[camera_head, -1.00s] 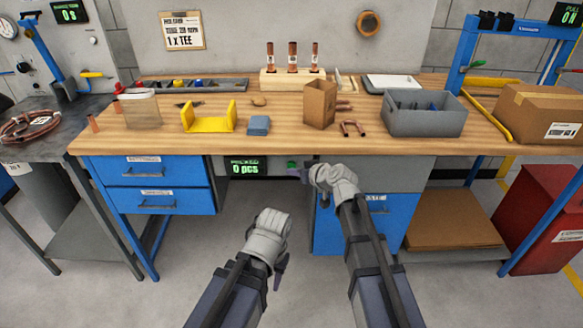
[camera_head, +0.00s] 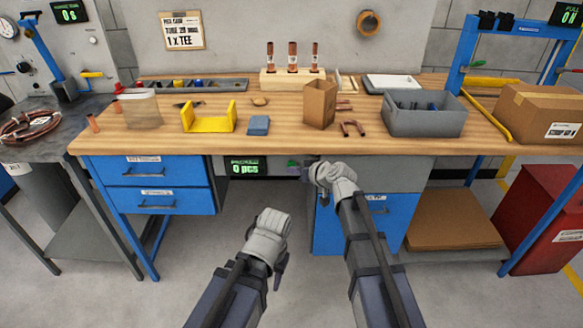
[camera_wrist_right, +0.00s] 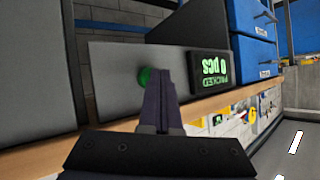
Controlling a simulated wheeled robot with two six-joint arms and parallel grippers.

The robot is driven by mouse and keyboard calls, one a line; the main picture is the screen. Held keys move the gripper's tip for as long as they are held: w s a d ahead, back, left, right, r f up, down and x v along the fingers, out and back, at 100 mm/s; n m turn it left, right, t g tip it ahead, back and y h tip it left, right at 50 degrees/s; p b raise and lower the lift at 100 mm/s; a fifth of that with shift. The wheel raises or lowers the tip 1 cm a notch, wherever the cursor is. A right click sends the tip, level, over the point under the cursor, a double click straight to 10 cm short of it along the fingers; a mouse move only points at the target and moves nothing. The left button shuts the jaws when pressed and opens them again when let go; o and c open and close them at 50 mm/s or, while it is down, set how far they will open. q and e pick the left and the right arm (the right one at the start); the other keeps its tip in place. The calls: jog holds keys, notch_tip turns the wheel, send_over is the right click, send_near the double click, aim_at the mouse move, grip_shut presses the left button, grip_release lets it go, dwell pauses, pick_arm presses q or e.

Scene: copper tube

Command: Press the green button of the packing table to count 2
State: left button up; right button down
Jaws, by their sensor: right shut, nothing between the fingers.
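The packing table (camera_head: 150,149) has a counter display (camera_head: 244,169) under its front edge that reads 0 pcs. The display also shows, upside down, in the right wrist view (camera_wrist_right: 210,68). The green button (camera_wrist_right: 145,76) sits on the grey panel beside the display, partly hidden by my finger. My right gripper (camera_wrist_right: 161,80) is shut and empty, its tips at the button; I cannot tell whether they touch it. In the head view it (camera_head: 305,168) is below the table edge, right of the display. My left gripper (camera_head: 281,268) hangs low in front of the table, its jaws unclear.
Blue drawers (camera_head: 150,185) stand left of the display and a blue cabinet (camera_head: 385,232) stands right of the button. The tabletop above holds a yellow cradle (camera_head: 208,122), a cardboard box (camera_head: 319,105) and a grey bin (camera_head: 423,122). The floor space under the table's middle is open.

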jog(key=shift+w, duration=0.25)
jog(key=shift+s, duration=0.1)
dwell(0.4)
jog(key=shift+s, duration=0.85)
jog(key=s, duration=0.5)
dwell(0.6)
pick_arm(q)
grip_shut()
dwell(1.5)
